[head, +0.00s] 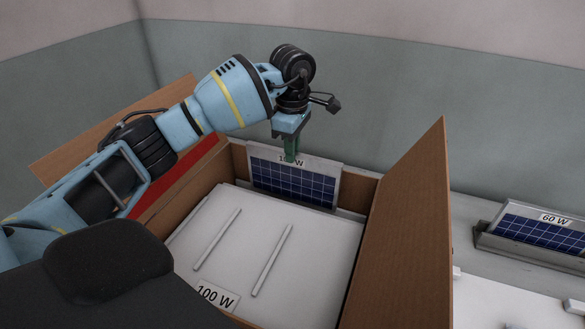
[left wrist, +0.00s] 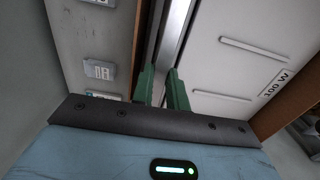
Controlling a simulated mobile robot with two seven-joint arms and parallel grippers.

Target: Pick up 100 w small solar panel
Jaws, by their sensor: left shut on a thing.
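The small solar panel (head: 294,185) is a dark blue gridded panel with a light frame and a partly covered label ending in "W" at its top edge. It stands upright at the back inside an open cardboard box (head: 407,220). My left gripper (head: 291,158) comes down from above and is shut on the panel's top edge, partly covering the label. In the left wrist view the green fingers (left wrist: 163,88) are on either side of the panel's pale thin edge (left wrist: 174,35). My right gripper is not in view.
A large white panel (head: 270,250) labelled "100 W" lies in the box in front of the small panel. The box flaps stand open at left and right. A "60 W" panel (head: 540,229) sits in a grey holder at right. A wall is behind.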

